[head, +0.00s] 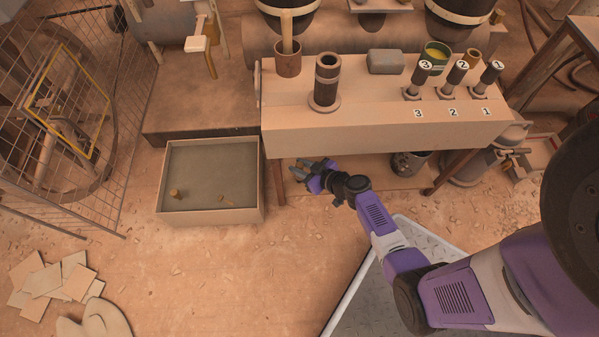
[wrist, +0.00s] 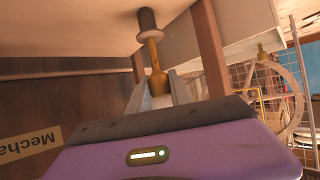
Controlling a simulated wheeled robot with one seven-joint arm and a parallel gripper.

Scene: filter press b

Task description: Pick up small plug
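In the wrist view a brass rod with a thicker lower end (wrist: 158,83) hangs below a dark cylinder (wrist: 150,22) under the bench. My gripper (wrist: 158,98) has its two grey fingers apart, one on either side of that lower end; I cannot tell if they touch it. In the head view my gripper (head: 305,172) is low at the bench's front edge, and the hanging rod is hidden. I cannot tell which brass part is the small plug.
The bench (head: 400,130) has a dark upright tube (head: 325,84) and numbered levers (head: 458,78) on top. Its brown legs (wrist: 207,45) stand close to my gripper. A mesh fence (head: 118,150) is at the left.

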